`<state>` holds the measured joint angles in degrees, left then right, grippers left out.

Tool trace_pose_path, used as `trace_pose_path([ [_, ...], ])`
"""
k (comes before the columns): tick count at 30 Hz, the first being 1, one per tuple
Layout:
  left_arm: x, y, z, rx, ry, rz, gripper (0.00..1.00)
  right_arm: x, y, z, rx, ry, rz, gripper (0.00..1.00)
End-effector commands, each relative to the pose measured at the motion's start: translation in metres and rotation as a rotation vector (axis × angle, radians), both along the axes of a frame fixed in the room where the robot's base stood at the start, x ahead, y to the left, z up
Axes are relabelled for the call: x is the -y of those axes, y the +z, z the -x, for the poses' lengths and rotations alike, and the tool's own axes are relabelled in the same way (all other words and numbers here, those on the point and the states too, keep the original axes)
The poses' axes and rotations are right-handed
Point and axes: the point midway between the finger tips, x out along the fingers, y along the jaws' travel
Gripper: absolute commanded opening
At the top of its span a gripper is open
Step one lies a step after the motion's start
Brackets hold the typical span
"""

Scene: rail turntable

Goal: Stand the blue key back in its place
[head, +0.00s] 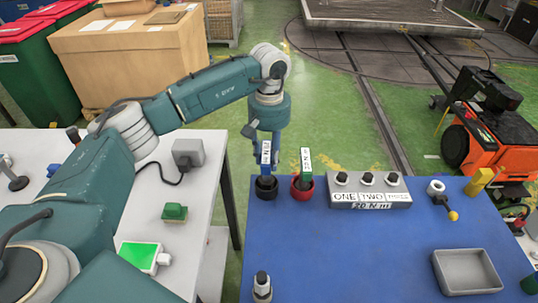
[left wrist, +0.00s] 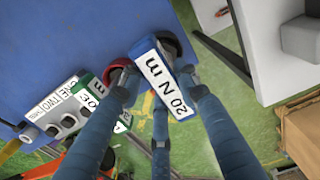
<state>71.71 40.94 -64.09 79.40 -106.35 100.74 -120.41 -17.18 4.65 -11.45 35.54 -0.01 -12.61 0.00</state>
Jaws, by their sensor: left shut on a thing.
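The blue key (head: 265,155) has a white label and is upright at the black cup (head: 266,188) near the back left corner of the blue table. My left gripper (head: 267,135) comes down from above and is shut on it. In the left wrist view the blue key (left wrist: 163,84) shows a "20 N m" label between the fingers (left wrist: 157,84), with the dark cup (left wrist: 170,45) partly hidden behind it. I cannot tell whether its lower end rests on the cup's bottom. My right gripper is not in view.
A green key (head: 306,162) stands in a red cup (head: 302,188) close on the right. A grey block (head: 369,190) with three knobs is further right. A grey tray (head: 467,271) lies front right. The blue table's middle (head: 350,250) is clear.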

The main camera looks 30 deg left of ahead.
Motion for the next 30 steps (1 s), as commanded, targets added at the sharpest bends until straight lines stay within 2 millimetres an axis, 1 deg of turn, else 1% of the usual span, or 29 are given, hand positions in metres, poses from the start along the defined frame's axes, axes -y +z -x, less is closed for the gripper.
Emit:
trace_pose_path([
  [28, 0.0, -0.024, 0.0, 0.001, 0.0, 0.0, 0.0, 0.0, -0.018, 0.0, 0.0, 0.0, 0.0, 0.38],
  [29, 0.0, -0.024, 0.0, 0.001, 0.001, 0.0, 0.34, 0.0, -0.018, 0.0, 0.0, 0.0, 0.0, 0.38],
  [30, 0.0, -0.023, 0.0, 0.001, 0.0, 0.0, 0.42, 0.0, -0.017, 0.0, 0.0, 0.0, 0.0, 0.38],
])
